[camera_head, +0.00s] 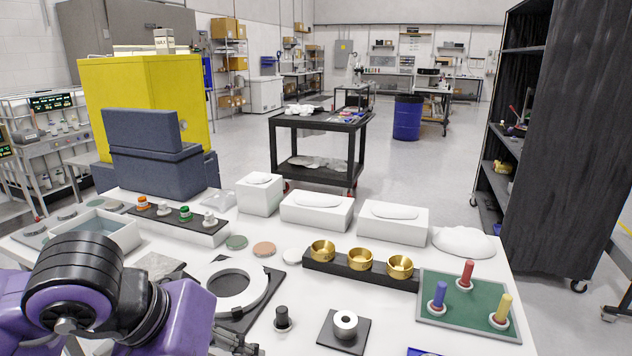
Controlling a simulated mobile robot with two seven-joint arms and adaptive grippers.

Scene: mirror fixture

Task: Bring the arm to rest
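My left arm, purple with black joints, fills the lower left of the head view, over the near left part of the white table (395,335). A dark part of my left gripper (237,345) shows at the bottom edge, just below the white ring fixture (238,290) on its black plate. Its fingertips are not clear, and I cannot tell whether it is open or holds anything. My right arm and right gripper are not in view.
Near the gripper stand a black knob (283,319) and a ring on a dark plate (345,327). Brass cups (360,259) sit on a black bar. A green board (470,305) bears coloured pegs. White boxes (316,211) line the far edge. A white tray (112,232) is left.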

